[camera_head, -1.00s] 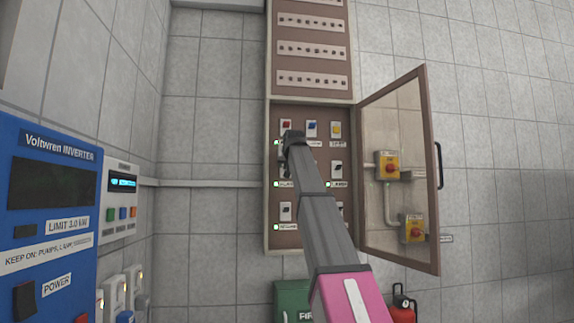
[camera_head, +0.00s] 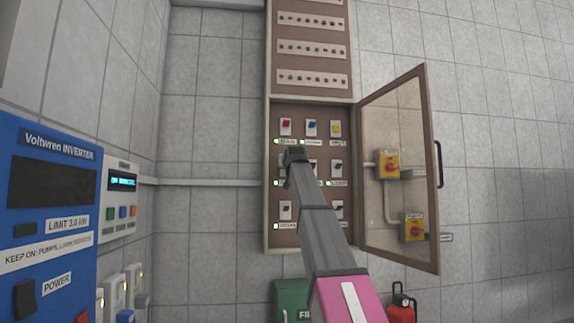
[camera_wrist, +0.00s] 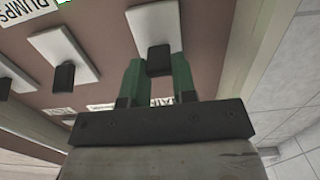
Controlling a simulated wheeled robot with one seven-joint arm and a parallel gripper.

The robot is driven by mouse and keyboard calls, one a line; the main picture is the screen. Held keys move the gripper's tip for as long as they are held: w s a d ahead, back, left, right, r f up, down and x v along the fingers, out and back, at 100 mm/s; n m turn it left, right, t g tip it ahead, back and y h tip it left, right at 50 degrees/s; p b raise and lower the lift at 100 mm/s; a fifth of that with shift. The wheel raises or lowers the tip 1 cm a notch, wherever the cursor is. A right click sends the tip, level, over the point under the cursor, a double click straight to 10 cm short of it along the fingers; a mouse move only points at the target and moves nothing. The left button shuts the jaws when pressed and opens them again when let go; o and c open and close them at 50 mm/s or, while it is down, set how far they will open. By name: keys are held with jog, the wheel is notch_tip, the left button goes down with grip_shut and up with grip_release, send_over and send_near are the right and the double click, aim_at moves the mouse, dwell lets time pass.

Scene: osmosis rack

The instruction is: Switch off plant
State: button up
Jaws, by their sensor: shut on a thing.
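The open brown switch cabinet (camera_head: 267,200) on the wall holds rows of white switch plates with small labels and several green lamps. The top row has a red switch (camera_head: 286,126), a blue switch (camera_head: 310,127) and a yellow switch (camera_head: 335,129). My gripper (camera_head: 295,156) is at the left of the middle row and hides part of that switch. In the wrist view my green fingers (camera_wrist: 156,75) stand either side of a black toggle (camera_wrist: 158,60) on a white plate (camera_wrist: 152,24) and are shut on it. Two more black toggles show to its left.
The cabinet's glazed door (camera_head: 400,125) stands open to the right, with yellow-and-red rotary switches (camera_head: 388,166) seen through it. A blue inverter (camera_head: 45,190) and a grey controller with a lit display (camera_head: 123,181) are at left. A green box (camera_head: 290,300) and red canister (camera_head: 403,300) are below.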

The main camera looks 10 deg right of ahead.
jog(key=shift+f+t, duration=0.4)
jog(key=shift+t, duration=0.65)
jog(key=shift+f+t, duration=0.4)
jog(key=shift+t, duration=0.6)
jog(key=shift+f+t, duration=0.4)
jog(key=shift+t, duration=0.65)
jog(key=o, duration=0.9)
jog(key=shift+w, duration=0.1)
jog(key=v, duration=1.1)
jog(key=shift+w+f, duration=0.1)
